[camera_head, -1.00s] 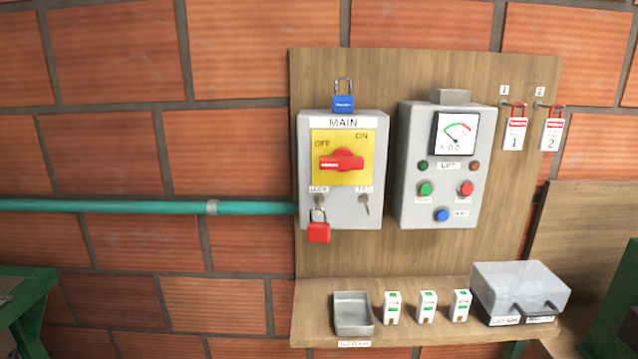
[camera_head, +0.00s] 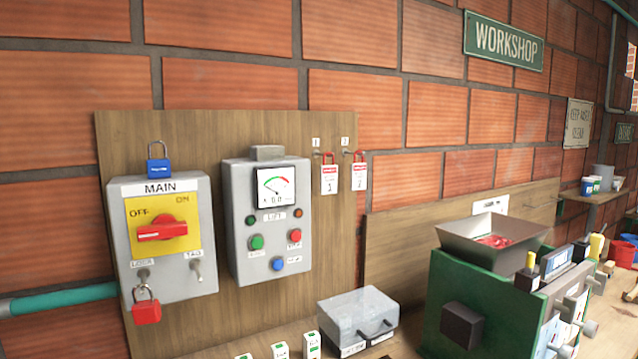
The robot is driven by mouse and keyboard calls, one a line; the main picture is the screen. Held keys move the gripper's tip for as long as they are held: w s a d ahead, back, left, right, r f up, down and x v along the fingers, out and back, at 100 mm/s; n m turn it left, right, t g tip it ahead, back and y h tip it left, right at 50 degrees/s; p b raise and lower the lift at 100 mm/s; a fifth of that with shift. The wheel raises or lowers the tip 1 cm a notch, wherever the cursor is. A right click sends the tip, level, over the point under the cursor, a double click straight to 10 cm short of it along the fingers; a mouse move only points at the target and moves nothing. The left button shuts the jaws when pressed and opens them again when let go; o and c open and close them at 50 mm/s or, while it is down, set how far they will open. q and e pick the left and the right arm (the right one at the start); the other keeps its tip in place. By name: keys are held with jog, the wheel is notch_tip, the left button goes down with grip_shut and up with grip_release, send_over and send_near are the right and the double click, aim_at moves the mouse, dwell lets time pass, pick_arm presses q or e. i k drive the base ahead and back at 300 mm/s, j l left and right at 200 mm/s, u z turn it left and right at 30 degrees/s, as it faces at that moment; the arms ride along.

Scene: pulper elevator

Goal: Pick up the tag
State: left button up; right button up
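Two white tags with red tops hang from hooks on the right side of the wooden wall board (camera_head: 340,125). Tag 1 (camera_head: 329,180) hangs on the left hook and tag 2 (camera_head: 360,176) on the right one. The grey MAIN box (camera_head: 190,270) has a red rotary switch (camera_head: 162,229) on a yellow plate, with a LOCK point and a TAG hook (camera_head: 196,268) below. A red padlock (camera_head: 146,311) hangs at LOCK, and a blue padlock (camera_head: 157,168) sits on top. Neither gripper is in view.
A grey meter box (camera_head: 268,230) with buttons is beside the MAIN box. A clear case (camera_head: 357,318) and several small white boxes (camera_head: 312,345) are below. A green machine with a hopper (camera_head: 490,240) stands at the right. A teal pipe (camera_head: 62,300) runs at left.

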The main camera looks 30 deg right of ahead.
aim_at(328, 173)
jog(key=i+j+z, duration=0.15)
jog(key=z, duration=0.3)
jog(key=i+j+z, duration=0.25)
jog(key=z, duration=0.15)
jog(key=i, duration=0.1)
